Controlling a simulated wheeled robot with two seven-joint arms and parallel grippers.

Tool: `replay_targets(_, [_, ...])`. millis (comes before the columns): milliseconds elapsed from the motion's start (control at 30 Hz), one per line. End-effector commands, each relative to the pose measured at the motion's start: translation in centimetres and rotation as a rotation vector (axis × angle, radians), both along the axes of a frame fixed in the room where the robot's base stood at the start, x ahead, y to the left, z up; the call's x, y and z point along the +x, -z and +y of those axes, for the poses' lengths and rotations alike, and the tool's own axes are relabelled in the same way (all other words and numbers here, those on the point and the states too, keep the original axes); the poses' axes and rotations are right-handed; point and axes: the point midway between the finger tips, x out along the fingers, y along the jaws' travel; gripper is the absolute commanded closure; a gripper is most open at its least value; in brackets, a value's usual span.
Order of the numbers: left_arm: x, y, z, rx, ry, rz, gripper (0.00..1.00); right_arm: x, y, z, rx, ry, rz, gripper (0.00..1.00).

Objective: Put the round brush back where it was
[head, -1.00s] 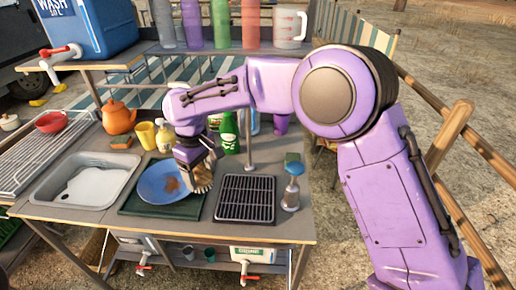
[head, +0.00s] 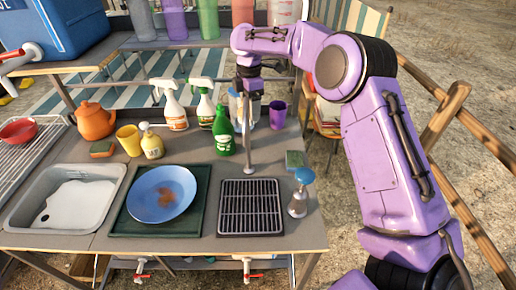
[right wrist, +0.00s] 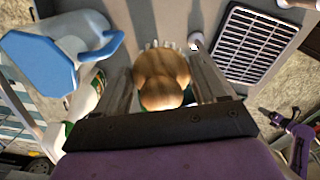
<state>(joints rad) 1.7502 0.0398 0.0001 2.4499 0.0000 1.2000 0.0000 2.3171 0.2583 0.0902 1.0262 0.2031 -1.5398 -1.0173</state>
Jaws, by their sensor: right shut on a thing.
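The round brush (right wrist: 160,80) has a rounded wooden body, with pale bristle tips just showing past it in the right wrist view. My right gripper (right wrist: 163,86) is shut on it, one finger on either side. In the head view my right gripper (head: 249,92) points down over the back of the counter, behind the tap and the green bottle. The brush is not clearly visible there. A light blue and white container (right wrist: 55,60) is close beside the gripper in the right wrist view.
A blue plate (head: 162,193) with a brown stain lies on a dark green mat (head: 203,215). A black grille (head: 251,207), green bottle (head: 223,132), two spray bottles, a purple cup (head: 277,114) and a tap pole (head: 249,145) are nearby. The front right counter has some bare room.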

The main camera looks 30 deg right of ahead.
Motion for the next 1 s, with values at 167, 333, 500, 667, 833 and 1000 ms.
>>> replay_targets(167, [0.0, -0.6, 0.0, 0.0, 0.0, 0.0, 0.44, 0.0, 4.7, 0.3, -0.001, -0.005, 0.008, 0.53])
replay_targets(333, [0.0, -1.6, 0.0, 0.0, 0.0, 0.0, 0.44, 0.1, 9.9, 0.5, -0.002, -0.006, 0.007, 0.53])
replay_targets(500, [0.0, -2.1, 0.0, 0.0, 0.0, 0.0, 0.44, 0.2, 13.0, 0.4, -0.002, -0.005, 0.002, 0.53])
replay_targets(667, [0.0, -3.8, 0.0, 0.0, 0.0, 0.0, 0.44, -1.1, 12.9, -1.6, -0.001, 0.0, 0.002, 0.53])
replay_targets(833, [0.0, -5.3, 0.0, 0.0, 0.0, 0.0, 0.44, -2.1, 14.1, -3.2, -0.002, -0.004, 0.005, 0.53])
replay_targets(1000, [0.0, -5.0, 0.0, 0.0, 0.0, 0.0, 0.44, -2.0, 14.7, -3.2, -0.001, -0.003, 0.0, 0.53])
